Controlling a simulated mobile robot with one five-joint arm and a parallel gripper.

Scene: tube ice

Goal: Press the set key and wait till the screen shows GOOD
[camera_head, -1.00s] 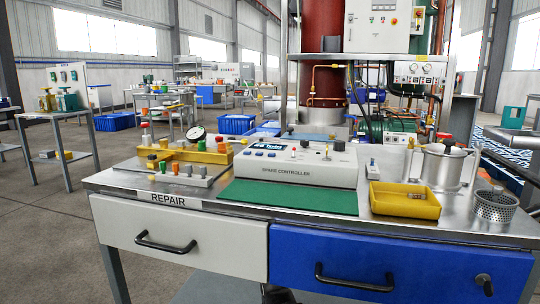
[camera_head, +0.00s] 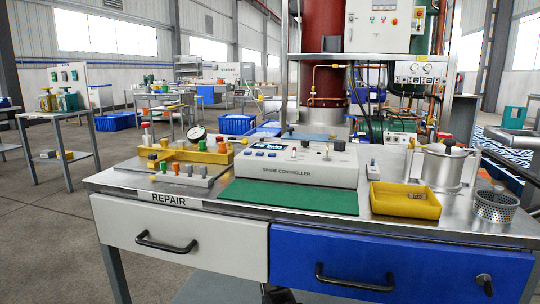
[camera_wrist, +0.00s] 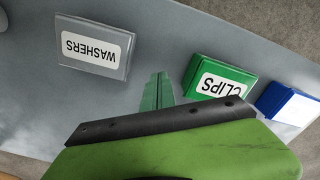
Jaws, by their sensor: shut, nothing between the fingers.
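The spare controller (camera_head: 318,169) is a white box on the workbench, standing at the back edge of a green mat. Its small dark screen (camera_head: 268,147) shows light characters too small to read for sure. Small blue keys (camera_head: 266,154) sit just below the screen; which one is the set key cannot be read. My gripper (camera_wrist: 158,88) shows only in the wrist view, with its green fingers together and nothing between them. It is over a grey surface with labelled boxes, away from the controller. The head view does not show it.
In the wrist view lie a clear washers box (camera_wrist: 93,47), a green clips box (camera_wrist: 220,78) and a blue box (camera_wrist: 288,104). The head view shows a yellow tray (camera_head: 405,203), a steel pot (camera_head: 445,167), a perforated cup (camera_head: 495,207) and a dial fixture (camera_head: 190,153). The green mat (camera_head: 290,198) is clear.

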